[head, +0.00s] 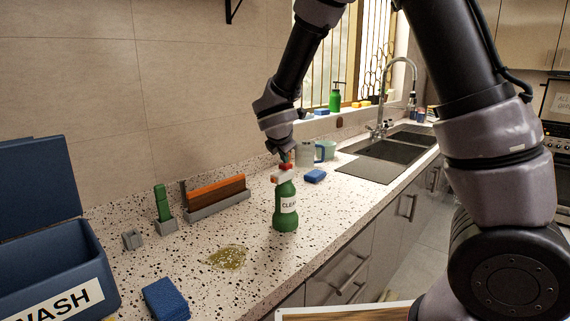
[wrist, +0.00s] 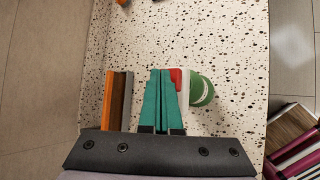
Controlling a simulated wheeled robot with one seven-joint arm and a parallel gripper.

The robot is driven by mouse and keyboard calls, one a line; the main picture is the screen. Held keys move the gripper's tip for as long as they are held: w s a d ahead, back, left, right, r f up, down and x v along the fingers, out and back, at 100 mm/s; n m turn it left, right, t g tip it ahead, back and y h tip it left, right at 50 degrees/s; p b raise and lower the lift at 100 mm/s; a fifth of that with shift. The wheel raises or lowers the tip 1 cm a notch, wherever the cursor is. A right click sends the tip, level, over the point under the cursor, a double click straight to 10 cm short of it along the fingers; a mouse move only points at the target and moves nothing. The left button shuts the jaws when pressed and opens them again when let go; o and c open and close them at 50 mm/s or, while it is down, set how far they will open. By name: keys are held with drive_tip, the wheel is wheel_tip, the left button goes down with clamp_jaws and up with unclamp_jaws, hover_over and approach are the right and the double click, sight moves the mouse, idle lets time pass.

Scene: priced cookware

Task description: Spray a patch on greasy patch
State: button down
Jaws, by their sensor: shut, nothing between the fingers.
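A green spray bottle (head: 286,218) with a white label and a red and white spray head stands upright on the speckled counter. The yellowish greasy patch (head: 227,257) lies on the counter in front and to the left of the bottle; I cannot make it out in the wrist view. My gripper (head: 284,157) is at the bottle's spray head in the head view, pointing down. In the wrist view my teal fingers (wrist: 161,72) are together and empty, just left of the red trigger and the bottle (wrist: 201,90). I cannot tell whether they touch it.
A blue sponge (head: 315,176) lies behind the bottle, near a clear jug (head: 325,150). Another blue sponge (head: 166,299) and a blue labelled bin (head: 50,265) are at the left. An orange-and-grey rack (head: 217,196) stands by the wall. The sink (head: 385,150) is farther back.

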sight(284, 165)
idle(0.3)
drive_tip(key=shift+r, duration=0.95)
drive_tip(key=shift+r, duration=3)
